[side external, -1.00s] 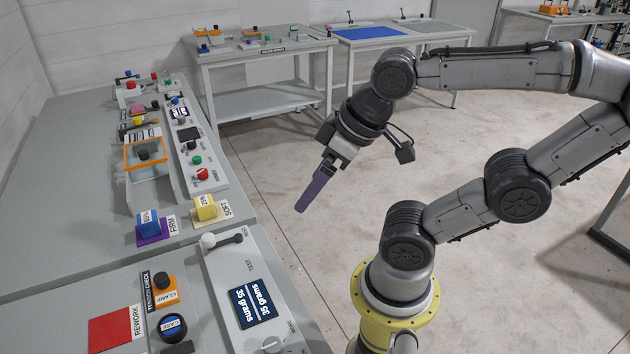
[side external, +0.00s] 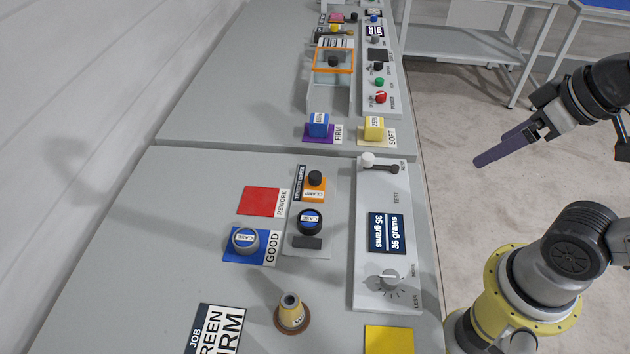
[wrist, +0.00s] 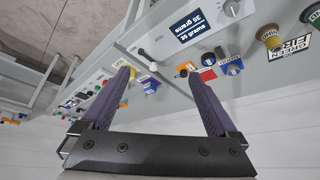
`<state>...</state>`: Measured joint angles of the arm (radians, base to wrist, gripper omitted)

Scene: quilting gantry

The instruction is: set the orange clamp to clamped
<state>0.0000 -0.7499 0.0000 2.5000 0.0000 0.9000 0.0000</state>
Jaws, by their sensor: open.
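The orange clamp (side external: 313,196) is a small orange block with a white "CLAMP" label and a black knob on top. It sits on the grey tension check plate (side external: 306,251), just behind a black bobbin case (side external: 309,222). The clamp also shows small in the wrist view (wrist: 187,66); whether it is set or released I cannot tell. My gripper (side external: 478,161) hangs over the floor right of the bench, well away from the clamp. In the wrist view its purple fingers (wrist: 159,77) are apart with nothing held between them.
A grey test panel (side external: 371,289) with a white-knobbed lever, a screen reading 35 grams and a dial stands between clamp and gripper.

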